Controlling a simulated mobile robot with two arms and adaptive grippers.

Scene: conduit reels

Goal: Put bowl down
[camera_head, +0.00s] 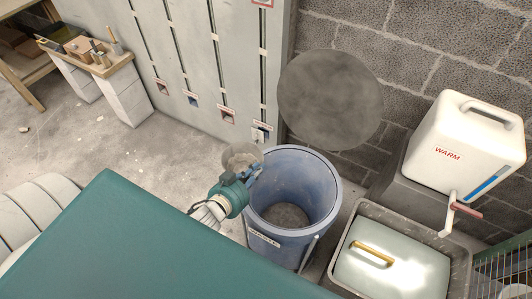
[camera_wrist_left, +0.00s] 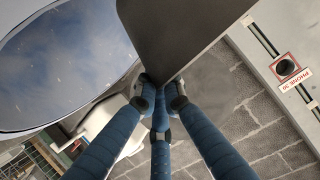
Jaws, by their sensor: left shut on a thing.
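My left gripper (camera_head: 254,172) reaches in beside the left rim of a blue bin. It is shut on a small round grey bowl (camera_head: 240,157), held up in the air. The bowl's inside is hard to make out. The bowl is beside the bin's opening in the head view, and I cannot tell its height above the rim. My right gripper is out of view.
The open blue bin (camera_head: 262,220) has free room inside. A round grey disc (camera_head: 330,100) stands behind it. A white jug marked WARM (camera_head: 470,145) and a tray (camera_head: 345,262) with a pale lidded box (camera_head: 385,275) are at right. A slotted panel (camera_head: 190,60) stands behind.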

